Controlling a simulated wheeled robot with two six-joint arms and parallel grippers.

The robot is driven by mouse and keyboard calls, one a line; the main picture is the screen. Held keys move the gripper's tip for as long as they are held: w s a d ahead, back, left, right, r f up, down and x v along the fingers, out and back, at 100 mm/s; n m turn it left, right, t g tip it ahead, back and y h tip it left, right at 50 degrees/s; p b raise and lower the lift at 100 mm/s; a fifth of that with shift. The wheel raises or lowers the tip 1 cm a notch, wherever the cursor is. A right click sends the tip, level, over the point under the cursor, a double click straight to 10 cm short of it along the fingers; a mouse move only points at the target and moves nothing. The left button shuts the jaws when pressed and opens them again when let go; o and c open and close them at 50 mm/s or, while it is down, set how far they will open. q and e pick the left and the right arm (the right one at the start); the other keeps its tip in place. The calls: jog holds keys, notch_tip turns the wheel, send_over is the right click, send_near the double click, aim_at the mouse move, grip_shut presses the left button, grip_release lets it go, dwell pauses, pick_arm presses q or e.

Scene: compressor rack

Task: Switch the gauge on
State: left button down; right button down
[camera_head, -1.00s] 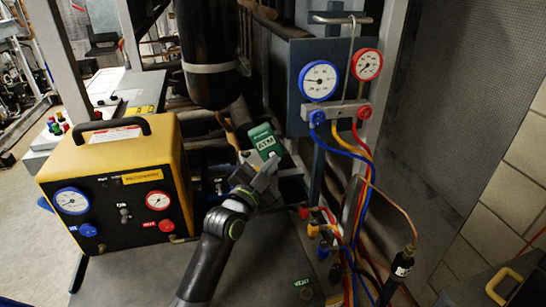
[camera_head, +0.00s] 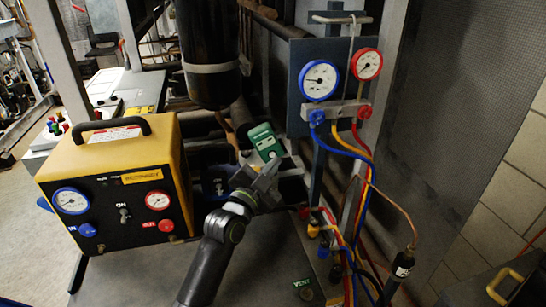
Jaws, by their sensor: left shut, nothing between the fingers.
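The green handheld gauge (camera_head: 264,138) stands tilted behind the work surface, between the black cylinder and the manifold. Its small display is pale, and I cannot read any letters on it. My left gripper (camera_head: 270,171) is shut and empty. Its fingertips are just below the gauge's face and overlap its lower edge in the picture; I cannot tell whether they touch it. The gauge's lower part is hidden behind the fingers. My right gripper is not in view.
A yellow machine (camera_head: 118,185) with two dials stands at left. A manifold (camera_head: 337,113) with blue and red dials and hoses is at right. A black cylinder (camera_head: 207,40) hangs above. The grey surface (camera_head: 262,268) near my arm is mostly clear.

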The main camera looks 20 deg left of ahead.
pick_arm(q)
jog(key=shift+s, duration=0.1)
jog(key=s+d, duration=0.1)
jog(key=s, duration=0.1)
jog(key=s+d+b, duration=0.1)
jog(key=s+d, duration=0.1)
jog(key=s, duration=0.1)
jog(key=shift+d+f+b, duration=0.1)
jog(key=shift+d+b, duration=0.1)
jog(key=shift+b, duration=0.1)
jog(key=shift+f, duration=0.1)
dwell(0.5)
